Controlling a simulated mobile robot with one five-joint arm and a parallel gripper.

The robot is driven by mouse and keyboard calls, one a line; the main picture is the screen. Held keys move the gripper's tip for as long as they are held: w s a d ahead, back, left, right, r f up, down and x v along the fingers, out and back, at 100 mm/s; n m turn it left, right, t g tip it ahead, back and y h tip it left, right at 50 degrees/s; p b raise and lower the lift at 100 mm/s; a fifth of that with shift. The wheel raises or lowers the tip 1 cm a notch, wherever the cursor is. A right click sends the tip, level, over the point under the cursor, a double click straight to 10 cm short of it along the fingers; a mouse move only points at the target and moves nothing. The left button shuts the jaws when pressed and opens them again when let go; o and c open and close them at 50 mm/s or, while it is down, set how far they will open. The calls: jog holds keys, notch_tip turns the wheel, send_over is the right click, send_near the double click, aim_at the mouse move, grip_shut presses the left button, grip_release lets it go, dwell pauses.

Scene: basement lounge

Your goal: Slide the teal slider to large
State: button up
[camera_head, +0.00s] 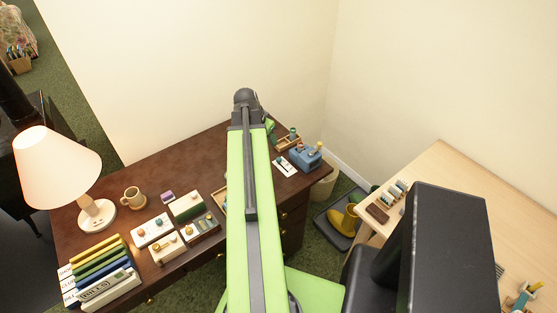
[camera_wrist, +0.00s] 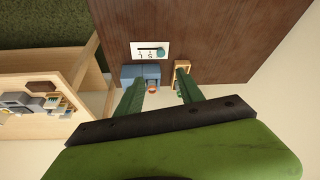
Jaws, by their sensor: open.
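The teal slider knob (camera_wrist: 161,50) sits at the right end of a dark slot on a small white panel (camera_wrist: 143,47) in the wrist view. Small dark marks line the panel; I cannot read them surely. In the head view the white panel (camera_head: 286,168) lies on the dark brown desk, left of a blue box. My gripper (camera_wrist: 160,90) is open and empty, its two green fingers apart. In the wrist view the fingertips show below the panel, not touching it. In the head view my arm hides most of the gripper.
The blue box (camera_head: 305,157) and a wooden tray (camera_head: 288,143) stand close to the panel. A light wooden table (camera_head: 440,165) stands at the right.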

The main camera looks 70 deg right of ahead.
aim_at(279, 159)
jog(key=b+x, duration=1.6)
jog(key=x, duration=0.1)
jog(key=shift+w+f, duration=0.1)
jog(key=shift+f, duration=0.25)
jog(key=shift+r, duration=0.1)
jog(key=shift+c, duration=0.5)
grip_shut()
